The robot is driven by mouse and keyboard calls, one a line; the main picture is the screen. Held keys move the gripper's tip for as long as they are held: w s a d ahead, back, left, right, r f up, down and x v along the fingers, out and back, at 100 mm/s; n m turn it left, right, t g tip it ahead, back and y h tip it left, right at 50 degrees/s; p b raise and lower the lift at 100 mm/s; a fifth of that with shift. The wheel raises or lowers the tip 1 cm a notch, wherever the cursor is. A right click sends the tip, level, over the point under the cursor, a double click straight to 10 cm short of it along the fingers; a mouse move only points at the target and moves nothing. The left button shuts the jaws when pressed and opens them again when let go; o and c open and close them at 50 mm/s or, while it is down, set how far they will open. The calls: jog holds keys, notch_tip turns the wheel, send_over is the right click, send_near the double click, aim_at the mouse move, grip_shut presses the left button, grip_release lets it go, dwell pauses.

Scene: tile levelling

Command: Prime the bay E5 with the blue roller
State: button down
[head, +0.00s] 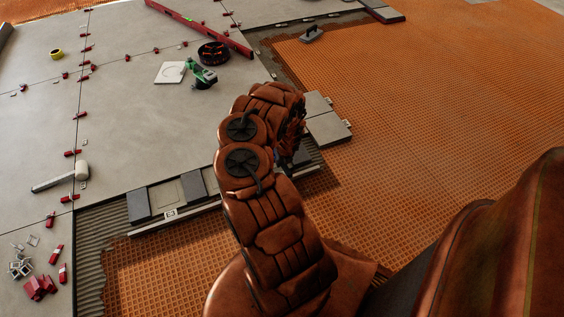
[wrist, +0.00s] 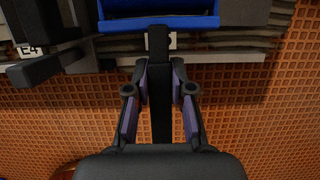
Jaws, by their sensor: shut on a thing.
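In the wrist view my gripper (wrist: 160,78) is shut on the black handle of the blue roller (wrist: 160,22). Its blue head is at the top edge and partly cut off. It lies over or just above grey ridged strips beside the orange mat; contact cannot be told. A label E4 (wrist: 29,49) shows at the left. In the head view my arm hides the gripper and most of the roller. A label E3 (head: 170,213) marks a bay with dark and pale blocks. I cannot read an E5 label in either view.
The orange waffle mat (head: 430,120) is wide and mostly clear at the right. Grey tiles (head: 130,110) at the left carry red clips, a white-headed mallet (head: 62,177), a green tool (head: 202,75), a black ring (head: 213,53) and a red level (head: 200,27). A trowel (head: 311,34) lies farther back.

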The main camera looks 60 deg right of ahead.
jog(key=shift+f+b, duration=3.2)
jog(key=shift+f, duration=0.15)
jog(key=shift+f+b, duration=0.4)
jog(key=shift+f, duration=0.15)
jog(key=shift+w+d+p, duration=0.2)
jog(key=shift+w+p, duration=0.05)
jog(key=shift+p, duration=0.05)
jog(key=shift+w+d+r+p, duration=0.1)
jog(key=shift+w+d+p, duration=0.4)
jog(key=shift+w, duration=0.1)
jog(key=shift+w+d, duration=0.15)
jog(key=shift+w, duration=0.3)
jog(key=shift+w+d, duration=0.1)
jog(key=shift+w+d+p, duration=0.45)
jog(key=shift+p, duration=0.15)
jog(key=shift+w+d+p, duration=0.25)
jog(key=shift+w+p, duration=0.1)
jog(key=shift+w, duration=0.25)
